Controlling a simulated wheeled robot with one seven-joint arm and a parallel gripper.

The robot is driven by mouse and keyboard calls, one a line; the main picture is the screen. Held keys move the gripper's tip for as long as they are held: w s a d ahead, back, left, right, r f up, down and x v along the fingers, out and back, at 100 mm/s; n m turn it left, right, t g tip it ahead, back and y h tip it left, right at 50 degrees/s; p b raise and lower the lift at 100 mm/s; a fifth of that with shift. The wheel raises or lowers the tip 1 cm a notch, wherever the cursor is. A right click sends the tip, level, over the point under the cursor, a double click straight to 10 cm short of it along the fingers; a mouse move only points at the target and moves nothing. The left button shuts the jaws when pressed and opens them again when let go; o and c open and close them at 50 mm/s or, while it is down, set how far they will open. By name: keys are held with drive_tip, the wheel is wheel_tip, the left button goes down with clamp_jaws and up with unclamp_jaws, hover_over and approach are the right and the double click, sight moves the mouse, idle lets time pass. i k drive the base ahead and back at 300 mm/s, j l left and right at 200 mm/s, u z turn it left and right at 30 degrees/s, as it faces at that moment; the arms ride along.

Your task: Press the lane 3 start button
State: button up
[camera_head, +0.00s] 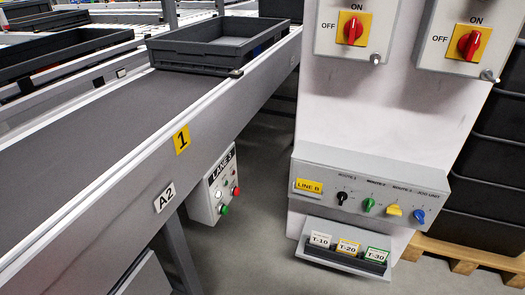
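A light grey control box (203,208) hangs under the side of the conveyor, left of centre. Its black-and-white label (221,165) seems to read LANE 3, though the digit is small. A green button (223,210) sits low on the box's face. A red button (236,191) sits to the right of it and a little higher. Small pale lights or marks show above the buttons, too small to read. The box's face is turned to the right and seen at a slant. My gripper is not in view.
The conveyor (95,130) runs along the left, with a yellow sign 1 (182,139) and an A2 sign (165,196). A grey tray (215,45) sits on it. A white panel (350,110) with knobs stands at right. Bare floor (255,225) lies between them.

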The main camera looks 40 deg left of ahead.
sight(224, 210)
drive_tip(key=u, duration=2)
